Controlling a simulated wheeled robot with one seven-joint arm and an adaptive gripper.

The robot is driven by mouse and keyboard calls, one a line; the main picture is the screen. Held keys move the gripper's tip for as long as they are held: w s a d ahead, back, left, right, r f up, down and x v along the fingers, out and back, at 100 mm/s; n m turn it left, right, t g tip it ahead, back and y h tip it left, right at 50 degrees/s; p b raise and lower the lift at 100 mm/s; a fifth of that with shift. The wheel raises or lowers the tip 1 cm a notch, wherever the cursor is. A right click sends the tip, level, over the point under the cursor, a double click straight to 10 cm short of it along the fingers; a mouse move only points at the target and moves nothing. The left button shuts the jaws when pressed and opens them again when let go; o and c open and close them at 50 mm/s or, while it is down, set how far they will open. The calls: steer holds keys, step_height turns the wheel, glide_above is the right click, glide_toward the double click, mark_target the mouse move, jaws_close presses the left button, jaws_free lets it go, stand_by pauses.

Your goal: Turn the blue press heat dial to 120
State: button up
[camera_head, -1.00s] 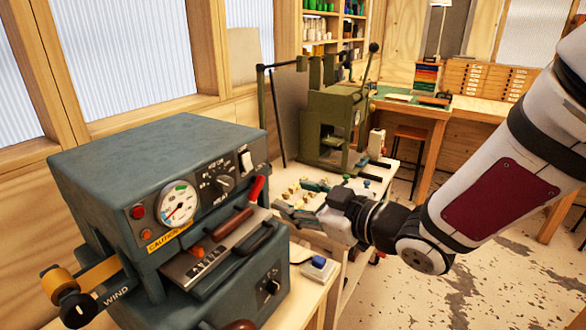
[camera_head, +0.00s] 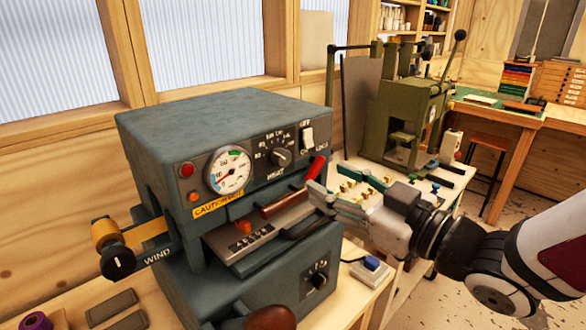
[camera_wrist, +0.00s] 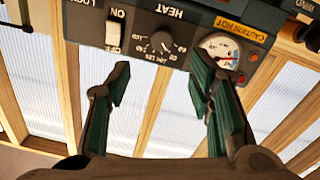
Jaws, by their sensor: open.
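The blue-grey press (camera_head: 215,125) stands on the bench. Its heat dial (camera_head: 280,157) is a dark round knob with a printed number scale, between the gauge and the white switch. In the wrist view the dial (camera_wrist: 161,41) appears upside down, beyond and between the fingertips; its exact setting is too small to read. My gripper (camera_head: 326,182) is open and empty, to the right of the dial and in front of the press face. The wrist view shows its two green-padded fingers (camera_wrist: 160,65) spread apart, with the dial clear of them.
A green press (camera_head: 408,110) stands behind my gripper. A small blue-topped block (camera_head: 371,264) lies on the bench below.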

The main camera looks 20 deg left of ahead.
mark_target(285, 159)
steer(key=b+x, duration=0.1)
steer(key=x, duration=1)
steer(key=shift+a, duration=0.4)
jaws_close()
